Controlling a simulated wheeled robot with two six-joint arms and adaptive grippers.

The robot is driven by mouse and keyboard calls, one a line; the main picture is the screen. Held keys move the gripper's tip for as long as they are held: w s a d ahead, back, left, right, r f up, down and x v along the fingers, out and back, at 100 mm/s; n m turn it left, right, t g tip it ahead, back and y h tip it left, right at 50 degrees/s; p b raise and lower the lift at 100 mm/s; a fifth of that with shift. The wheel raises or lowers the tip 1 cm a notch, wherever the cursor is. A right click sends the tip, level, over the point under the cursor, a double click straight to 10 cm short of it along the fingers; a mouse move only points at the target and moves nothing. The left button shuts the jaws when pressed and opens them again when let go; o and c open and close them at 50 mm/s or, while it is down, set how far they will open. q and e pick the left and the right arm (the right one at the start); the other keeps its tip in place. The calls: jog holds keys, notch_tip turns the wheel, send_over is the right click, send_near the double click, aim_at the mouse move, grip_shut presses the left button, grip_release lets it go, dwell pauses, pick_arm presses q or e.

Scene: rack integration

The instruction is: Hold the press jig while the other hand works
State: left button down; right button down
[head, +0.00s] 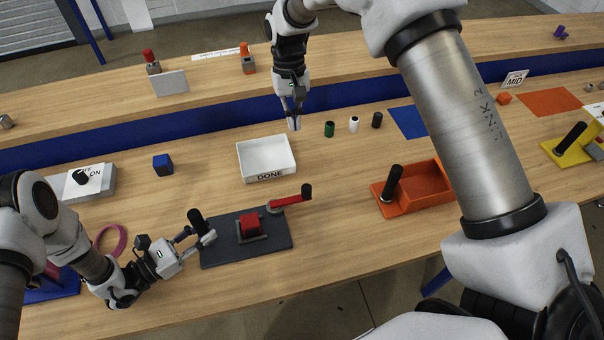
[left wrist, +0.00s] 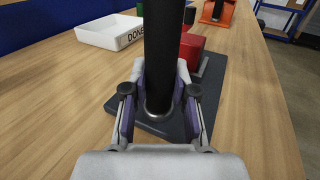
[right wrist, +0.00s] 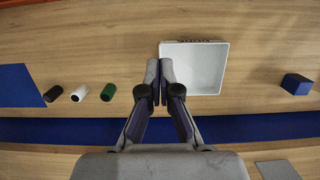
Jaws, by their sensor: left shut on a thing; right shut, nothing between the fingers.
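The press jig (head: 270,253) is a dark grey plate on the wooden table, with a black upright post at its left end. A red block (head: 249,224) sits in its nest, and a red lever (head: 287,200) with a black knob reaches to the right. My left gripper (head: 206,236) is shut on the black post (left wrist: 163,55), low down near the plate. My right gripper (head: 294,124) is shut and empty above the table, behind the jig. In the right wrist view its fingertips (right wrist: 160,68) are beside the white tray.
The white DONE tray (head: 266,175) looks empty. Green, white and black cylinders (head: 329,129) stand right of it. An orange bin (head: 391,206) with a black post is to the right. A blue cube (head: 163,165), a switch box and a pink ring (head: 124,240) are at left.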

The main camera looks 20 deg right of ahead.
pick_arm(q)
jog(key=shift+d+f, duration=0.1)
pick_arm(e)
jog(key=x, duration=0.2)
jog(key=shift+s+d+f, duration=0.15)
jog(key=shift+d+f, duration=0.1)
jog(key=x, duration=1)
jog(key=shift+s+a+f, duration=0.1)
jog(key=shift+s+f, duration=0.1)
jog(key=shift+s, duration=0.05)
jog(key=s, duration=0.3)
jog(key=shift+s+a+r, duration=0.2)
jog(key=shift+s+a, duration=0.1)
jog(key=shift+a, duration=0.05)
jog(key=shift+s, duration=0.1)
